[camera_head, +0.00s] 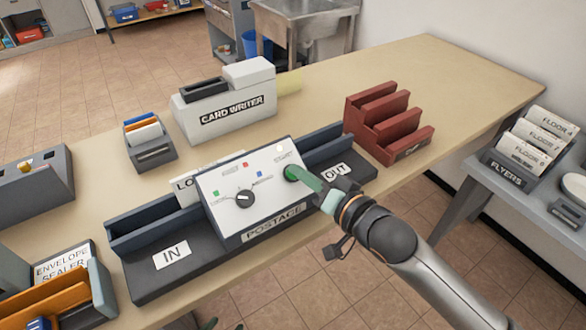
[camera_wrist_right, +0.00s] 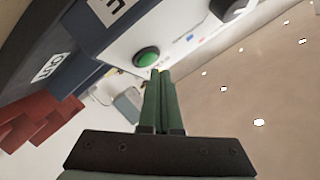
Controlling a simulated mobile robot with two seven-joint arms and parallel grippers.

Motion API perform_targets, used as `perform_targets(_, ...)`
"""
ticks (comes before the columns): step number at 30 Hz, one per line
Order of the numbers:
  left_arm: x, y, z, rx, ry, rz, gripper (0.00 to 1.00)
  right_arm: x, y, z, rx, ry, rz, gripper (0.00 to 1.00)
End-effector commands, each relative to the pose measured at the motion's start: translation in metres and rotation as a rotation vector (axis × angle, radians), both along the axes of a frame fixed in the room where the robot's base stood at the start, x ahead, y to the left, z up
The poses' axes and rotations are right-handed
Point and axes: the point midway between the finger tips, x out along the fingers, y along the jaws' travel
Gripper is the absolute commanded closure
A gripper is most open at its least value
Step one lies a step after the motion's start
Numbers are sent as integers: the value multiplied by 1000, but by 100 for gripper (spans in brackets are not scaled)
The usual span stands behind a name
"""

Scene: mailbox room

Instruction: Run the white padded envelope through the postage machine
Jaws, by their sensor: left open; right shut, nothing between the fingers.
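The postage machine (camera_head: 262,185) stands on the table, with an IN tray (camera_head: 130,262) at left and an OUT tray (camera_head: 352,172) at right. Its white top carries a black dial (camera_head: 244,198) and a green button, seen in the right wrist view (camera_wrist_right: 146,57). My right gripper (camera_head: 296,174) is shut and empty, its green fingertips at the button; whether they touch is unclear. My left gripper (camera_head: 224,325) is open at the bottom edge, mostly out of view. A white piece lettered "LO" (camera_head: 187,190) is partly hidden behind the machine. I cannot identify the white padded envelope.
The card writer (camera_head: 228,105) and a small holder with cards (camera_head: 150,143) stand behind. A red stepped rack (camera_head: 390,125) is right of OUT. The envelope sealer (camera_head: 62,262) and an orange holder (camera_head: 45,302) are at left. The table's far right is clear.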

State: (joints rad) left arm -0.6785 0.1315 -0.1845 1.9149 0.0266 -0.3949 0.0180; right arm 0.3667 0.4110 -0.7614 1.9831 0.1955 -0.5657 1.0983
Motion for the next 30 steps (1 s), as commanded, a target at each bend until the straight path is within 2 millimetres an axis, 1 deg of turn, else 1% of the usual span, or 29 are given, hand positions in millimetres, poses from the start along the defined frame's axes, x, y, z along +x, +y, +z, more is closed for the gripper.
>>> perform_targets(5,0,0,3,0,0,0,35,-1,-1,3,0,0,0,100)
perform_targets(9,0,0,19,0,1,0,35,-6,-4,16,1,0,1,100)
perform_targets(19,0,0,51,0,0,0,35,-20,-14,40,-1,0,-1,100)
perform_targets(23,0,0,55,0,0,0,35,-23,-16,43,0,-1,1,100)
perform_targets(30,0,0,53,0,0,0,35,-23,-16,42,0,-2,0,100)
